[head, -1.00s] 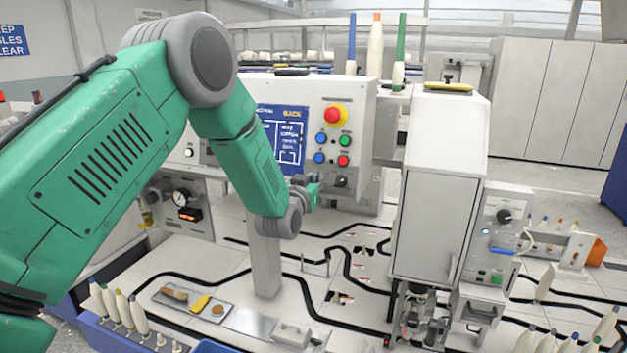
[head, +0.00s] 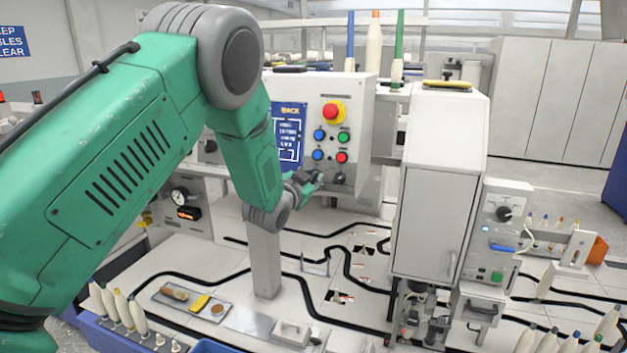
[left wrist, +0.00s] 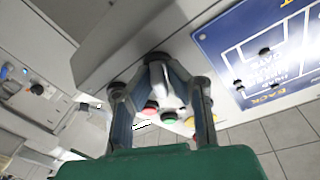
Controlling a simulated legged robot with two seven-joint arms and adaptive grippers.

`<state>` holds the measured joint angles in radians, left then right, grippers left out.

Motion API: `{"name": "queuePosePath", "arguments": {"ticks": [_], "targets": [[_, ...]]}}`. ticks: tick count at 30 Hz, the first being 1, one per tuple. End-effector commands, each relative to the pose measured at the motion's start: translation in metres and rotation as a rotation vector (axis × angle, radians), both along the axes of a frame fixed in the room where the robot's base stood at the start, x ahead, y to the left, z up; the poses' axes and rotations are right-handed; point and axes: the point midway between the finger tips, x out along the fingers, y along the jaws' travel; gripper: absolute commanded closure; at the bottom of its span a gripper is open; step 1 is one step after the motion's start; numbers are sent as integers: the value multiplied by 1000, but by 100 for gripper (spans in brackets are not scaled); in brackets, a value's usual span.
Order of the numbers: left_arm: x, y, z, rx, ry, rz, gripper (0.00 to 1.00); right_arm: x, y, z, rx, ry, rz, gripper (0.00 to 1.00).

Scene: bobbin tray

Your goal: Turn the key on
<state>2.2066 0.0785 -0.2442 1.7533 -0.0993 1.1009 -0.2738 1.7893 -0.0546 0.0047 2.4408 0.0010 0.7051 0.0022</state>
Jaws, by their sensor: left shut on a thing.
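The key switch (head: 339,178) is a small dark knob low on the front of the white control box (head: 362,112), under the red and blue buttons. My left gripper (head: 318,179) is at the panel's lower edge, against the switch from its left side. In the left wrist view its dark fingers (left wrist: 160,95) reach toward the panel face and close around a small part there. My right gripper is in neither view.
A red emergency knob (head: 333,111) and several coloured buttons sit just above the switch. A tall white cabinet (head: 437,190) stands to the right. The white tabletop (head: 228,262) with black tracks lies below.

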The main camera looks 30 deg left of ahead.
Motion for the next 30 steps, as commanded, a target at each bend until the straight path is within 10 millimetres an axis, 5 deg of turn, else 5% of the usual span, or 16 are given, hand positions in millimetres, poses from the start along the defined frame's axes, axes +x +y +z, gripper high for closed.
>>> {"name": "queuePosePath", "arguments": {"ticks": [15, 30], "targets": [[3, -3, 6, 408, 81, -106, 100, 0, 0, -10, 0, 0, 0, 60], [3, -4, 4, 548, 118, -142, 100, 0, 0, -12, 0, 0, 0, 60]]}}
